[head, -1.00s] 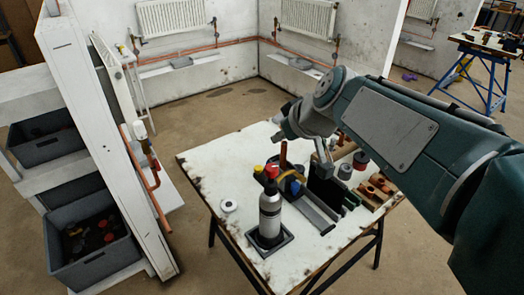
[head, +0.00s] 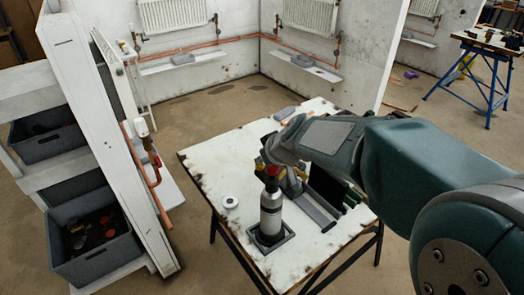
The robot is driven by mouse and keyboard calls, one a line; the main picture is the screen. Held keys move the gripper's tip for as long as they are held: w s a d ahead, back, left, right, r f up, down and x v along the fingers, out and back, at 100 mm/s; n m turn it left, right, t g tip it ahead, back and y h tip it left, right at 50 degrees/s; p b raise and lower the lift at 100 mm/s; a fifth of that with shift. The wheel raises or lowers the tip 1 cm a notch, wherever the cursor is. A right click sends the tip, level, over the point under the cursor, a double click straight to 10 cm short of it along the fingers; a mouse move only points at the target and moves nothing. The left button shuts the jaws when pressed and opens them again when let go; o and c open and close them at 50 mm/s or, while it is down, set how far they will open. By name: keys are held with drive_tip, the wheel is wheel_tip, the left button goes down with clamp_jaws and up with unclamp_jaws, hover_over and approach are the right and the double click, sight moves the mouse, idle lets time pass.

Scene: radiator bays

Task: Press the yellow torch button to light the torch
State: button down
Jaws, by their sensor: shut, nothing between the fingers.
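The torch (head: 271,215) stands upright in a dark square holder (head: 284,236) near the front of the white table. It has a grey cylinder and a red and dark head. A small yellow button (head: 260,168) shows at the left of the head. My gripper (head: 290,176) is shut and empty, just behind and to the right of the torch head. My wrist covers much of it, so its fingertips are hard to make out. I cannot tell whether it touches the torch or the button.
A dark grey tray (head: 316,212) and a dark upright piece lie right of the torch. Grey bins (head: 95,240) sit in the shelf at left.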

sight(263, 172)
drive_tip(key=shift+f, duration=0.15)
drive_tip(key=shift+s+f, duration=0.1)
drive_tip(key=shift+f, duration=0.65)
drive_tip(key=shift+s+f, duration=0.15)
drive_tip(key=shift+f, duration=0.1)
wheel_tip(263, 172, up, 6)
drive_tip(key=shift+d, duration=0.15)
drive_tip(key=d+v, duration=0.1)
drive_tip(key=v, duration=0.8)
drive_tip(key=s+d+f+m+h, duration=0.2)
drive_tip(key=s+d+f+m, duration=0.1)
drive_tip(key=s, duration=0.7)
drive_tip(key=s+d+f+m+g+h, duration=0.1)
drive_tip(key=s+d+f+m+h, duration=0.2)
drive_tip(key=s, duration=0.6)
drive_tip(key=shift+s+d+f+m, duration=0.3)
drive_tip(key=shift+s+d+f, duration=0.05)
drive_tip(key=shift+d+f, duration=0.45)
